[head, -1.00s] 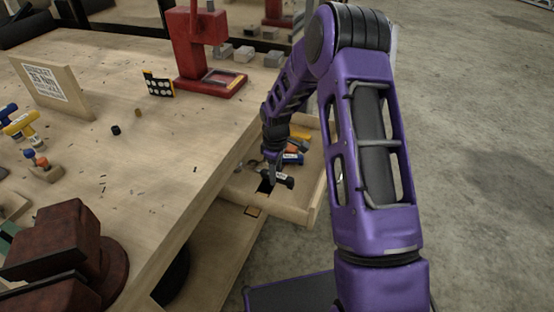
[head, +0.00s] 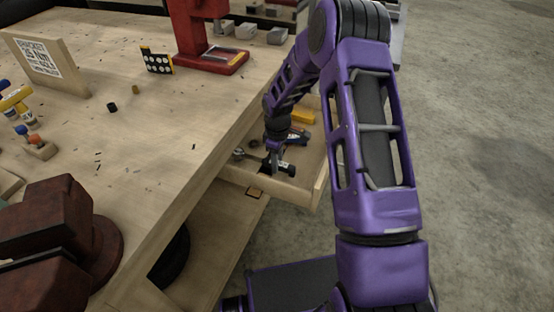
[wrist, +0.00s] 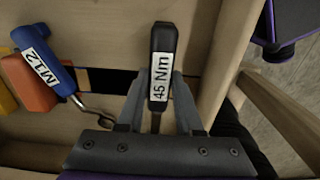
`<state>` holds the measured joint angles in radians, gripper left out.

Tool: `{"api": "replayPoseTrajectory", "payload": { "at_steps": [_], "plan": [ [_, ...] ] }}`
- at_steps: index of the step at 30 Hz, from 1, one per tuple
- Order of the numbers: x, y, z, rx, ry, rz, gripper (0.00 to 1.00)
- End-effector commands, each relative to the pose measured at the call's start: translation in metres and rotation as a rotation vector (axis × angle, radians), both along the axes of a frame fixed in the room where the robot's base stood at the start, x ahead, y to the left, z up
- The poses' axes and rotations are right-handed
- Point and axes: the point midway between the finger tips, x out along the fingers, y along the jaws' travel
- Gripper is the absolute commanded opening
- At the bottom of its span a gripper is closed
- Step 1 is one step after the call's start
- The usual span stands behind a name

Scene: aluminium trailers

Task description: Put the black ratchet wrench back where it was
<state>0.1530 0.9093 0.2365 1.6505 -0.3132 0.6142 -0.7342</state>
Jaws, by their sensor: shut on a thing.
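The black ratchet wrench (head: 286,168) is in my gripper (head: 270,160), over the open wooden drawer (head: 304,196). In the wrist view its black handle (wrist: 163,40) bears a white "45 Nm" label and lies between the two grey fingers of my gripper (wrist: 160,88). The handle points away from the wrist, towards a drawer wall. In the head view a metal end shows left of my gripper, near the drawer's left side. I cannot tell whether the wrench touches the drawer floor. My gripper hides the wrench's middle.
A blue-handled tool labelled M12 (wrist: 42,62) and an orange block (wrist: 28,82) lie in the drawer left of the wrench in the wrist view.

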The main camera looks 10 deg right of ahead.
Motion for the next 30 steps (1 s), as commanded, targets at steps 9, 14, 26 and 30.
{"api": "replayPoseTrajectory", "payload": {
  "at_steps": [9,14,26,30],
  "plan": [
    [0.001,0.0,-0.006,0.0,-0.002,0.0,0.0],
    [0.001,0.0,-0.006,0.0,-0.002,-0.001,0.0],
    [0.001,0.0,-0.013,0.0,-0.002,-0.001,0.0],
    [0.001,0.0,-0.016,0.0,-0.002,-0.001,0.0]
  ]
}}
